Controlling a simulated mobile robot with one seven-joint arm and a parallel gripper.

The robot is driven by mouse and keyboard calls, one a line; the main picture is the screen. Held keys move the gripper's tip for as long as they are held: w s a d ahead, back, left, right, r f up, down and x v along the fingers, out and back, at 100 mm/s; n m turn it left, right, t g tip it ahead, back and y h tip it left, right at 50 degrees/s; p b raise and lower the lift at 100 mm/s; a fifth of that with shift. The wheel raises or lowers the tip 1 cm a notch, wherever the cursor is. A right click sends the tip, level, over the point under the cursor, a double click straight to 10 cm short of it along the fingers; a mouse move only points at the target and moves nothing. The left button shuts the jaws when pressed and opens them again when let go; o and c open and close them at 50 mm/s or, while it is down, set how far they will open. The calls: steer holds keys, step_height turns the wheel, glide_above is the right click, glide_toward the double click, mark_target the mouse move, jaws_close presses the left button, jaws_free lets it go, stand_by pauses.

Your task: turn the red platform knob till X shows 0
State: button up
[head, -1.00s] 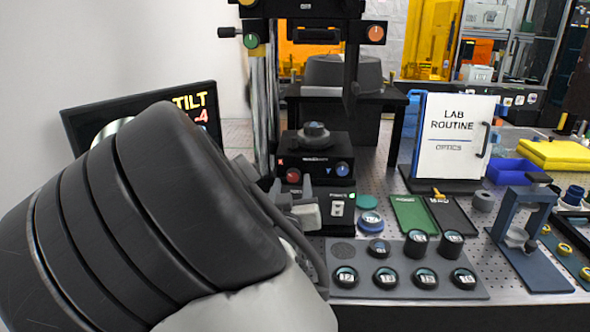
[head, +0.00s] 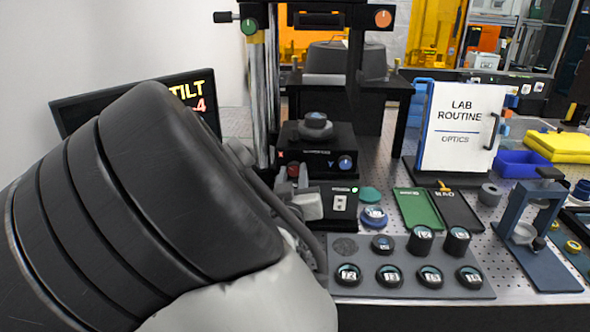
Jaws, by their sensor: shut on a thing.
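The red platform knob (head: 293,170) sits on the left of the front of the black platform block (head: 325,163). My gripper (head: 296,187) is at the knob from the front, its grey jaws shut on it, and only part of the knob shows. The screen (head: 209,101) at the left reads TILT, with a red figure ending in 4 below. My arm hides the rest of the screen, so I cannot read the whole X value. A round optic (head: 315,122) sits on top of the platform.
A blue knob (head: 345,163) is to the right on the same platform. A black switch box (head: 341,206) stands below it. A grey tray (head: 410,278) of several round optics lies in front. The Lab Routine board (head: 459,128) stands at the right.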

steer(key=shift+m+b, duration=0.3)
steer(key=shift+m, duration=0.1)
steer(key=m+b, duration=0.4)
steer(key=shift+w+d+f, duration=0.1)
steer(key=m+b, duration=0.2)
steer(key=m, duration=0.1)
steer(key=shift+b, duration=0.4)
steer(key=shift+r+m+b, duration=0.2)
steer(key=shift+m+b, duration=0.5)
steer(key=shift+m, duration=0.1)
steer(key=o, duration=1.1)
steer(key=shift+c, duration=0.2)
